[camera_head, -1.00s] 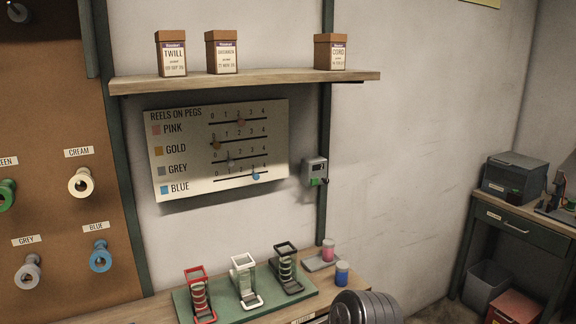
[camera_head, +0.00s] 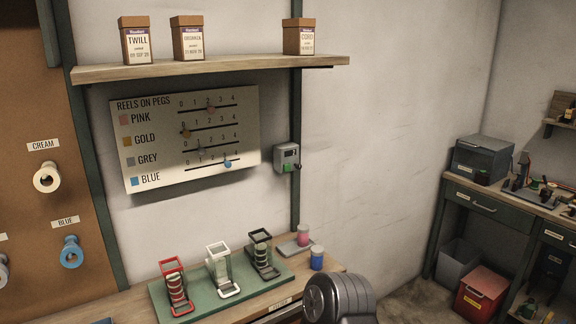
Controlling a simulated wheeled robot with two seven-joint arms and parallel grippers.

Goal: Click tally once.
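A small grey box (camera_head: 287,158), which looks like the tally, is fixed to the dark green wall post, right of the board and below the shelf. It has a small dark display, a green button at its lower left and a dark knob on its right side. The display is too small to read. Neither of my grippers is in view, and nothing touches the box.
The shelf (camera_head: 215,68) with three boxes juts out above. The reel board (camera_head: 188,140) hangs left of the box. A dark ribbed object (camera_head: 338,298) fills the bottom edge.

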